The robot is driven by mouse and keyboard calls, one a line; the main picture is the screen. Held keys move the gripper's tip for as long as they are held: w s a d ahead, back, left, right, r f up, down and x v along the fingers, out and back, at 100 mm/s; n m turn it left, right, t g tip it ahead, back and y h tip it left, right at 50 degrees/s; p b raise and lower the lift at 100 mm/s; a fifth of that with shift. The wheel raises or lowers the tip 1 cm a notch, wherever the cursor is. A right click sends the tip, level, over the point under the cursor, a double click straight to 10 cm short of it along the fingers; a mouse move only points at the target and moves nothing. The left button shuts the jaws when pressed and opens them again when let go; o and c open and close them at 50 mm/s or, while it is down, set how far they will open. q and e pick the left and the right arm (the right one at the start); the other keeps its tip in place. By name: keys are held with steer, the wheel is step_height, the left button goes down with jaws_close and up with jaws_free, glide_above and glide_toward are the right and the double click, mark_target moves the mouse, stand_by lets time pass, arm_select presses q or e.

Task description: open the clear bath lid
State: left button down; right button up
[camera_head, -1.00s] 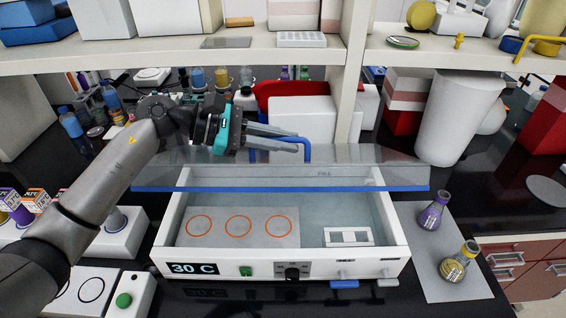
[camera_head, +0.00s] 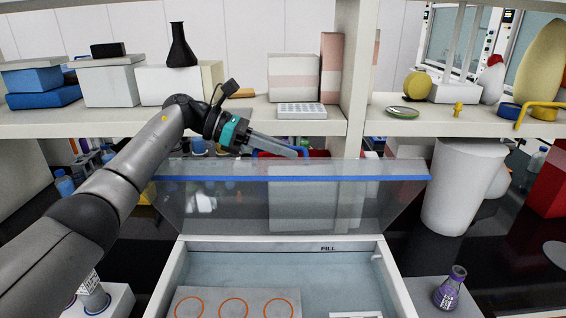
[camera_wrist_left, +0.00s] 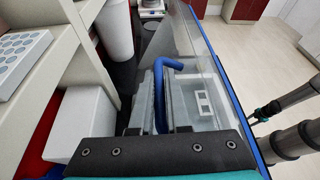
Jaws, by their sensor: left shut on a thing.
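The clear bath lid (camera_head: 235,205) stands steeply raised above the back of the white water bath (camera_head: 390,285). Its blue edge strip is along the top. My left gripper (camera_head: 298,152) is shut on the lid's blue handle (camera_wrist_left: 160,85), just above that strip in the head view. The left wrist view shows the handle between the fingers (camera_wrist_left: 158,112) and the lid's blue edge to the right. The bath's open front shows a plate with orange rings (camera_head: 235,304). Part of what looks like my right gripper (camera_wrist_left: 262,113) shows at the right of the wrist view; its jaws are unclear.
A shelf (camera_head: 225,120) runs behind the lid, close to my left gripper, with boxes and a white well plate (camera_head: 301,111) on it. A flask of purple liquid (camera_head: 449,290) stands right of the bath. A tall white container (camera_head: 462,190) stands at the back right.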

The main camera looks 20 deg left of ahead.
arm_select(q)
steer(key=shift+w+a+r+b, duration=0.1)
steer(key=shift+w+a+b, duration=0.1)
steer(key=shift+w, duration=0.45)
steer(key=shift+w+a+b, duration=0.15)
steer(key=shift+w+b, duration=0.05)
steer(key=shift+w, duration=0.4)
arm_select(e)
steer(key=shift+w+a+f, duration=0.1)
steer(key=shift+w+f, duration=0.35)
steer(key=shift+f, duration=0.05)
arm_select(q)
steer(key=c, duration=0.9)
jaws_free()
steer(key=shift+w, duration=0.1)
steer(key=shift+v, duration=6.05)
arm_select(e)
steer(key=shift+f, duration=0.15)
arm_select(q)
steer(key=shift+r, duration=0.1)
